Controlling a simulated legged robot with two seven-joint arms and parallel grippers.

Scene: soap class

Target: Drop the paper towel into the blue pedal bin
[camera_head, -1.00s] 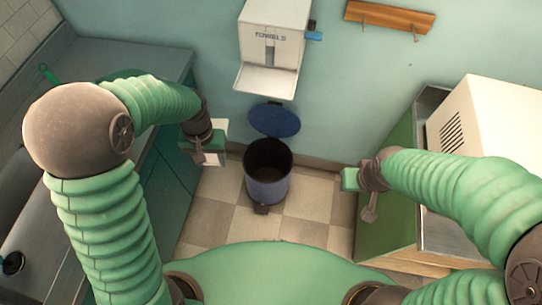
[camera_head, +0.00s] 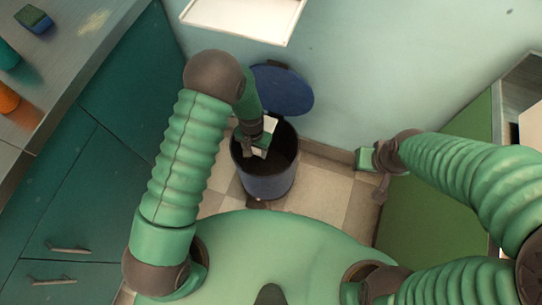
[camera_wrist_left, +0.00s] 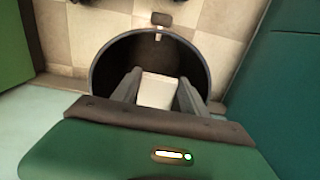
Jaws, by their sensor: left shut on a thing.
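The blue pedal bin (camera_head: 267,184) stands on the tiled floor by the wall, its round blue lid (camera_head: 284,90) raised at the back. My left gripper (camera_head: 260,148) is over the bin's open mouth. It is shut on the white paper towel (camera_head: 258,152). In the left wrist view the paper towel (camera_wrist_left: 157,90) sits between the two fingers (camera_wrist_left: 157,88), with the dark inside of the bin (camera_wrist_left: 110,62) around it. My right gripper (camera_head: 368,160) is at the right, away from the bin; whether its jaws are open is unclear.
A green cabinet (camera_head: 440,200) stands at the right. A teal cabinet (camera_head: 75,200) with a counter (camera_head: 75,50) fills the left, with a sponge (camera_head: 34,18) on top. The dispenser's white tray (camera_head: 245,18) juts from the wall above the bin.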

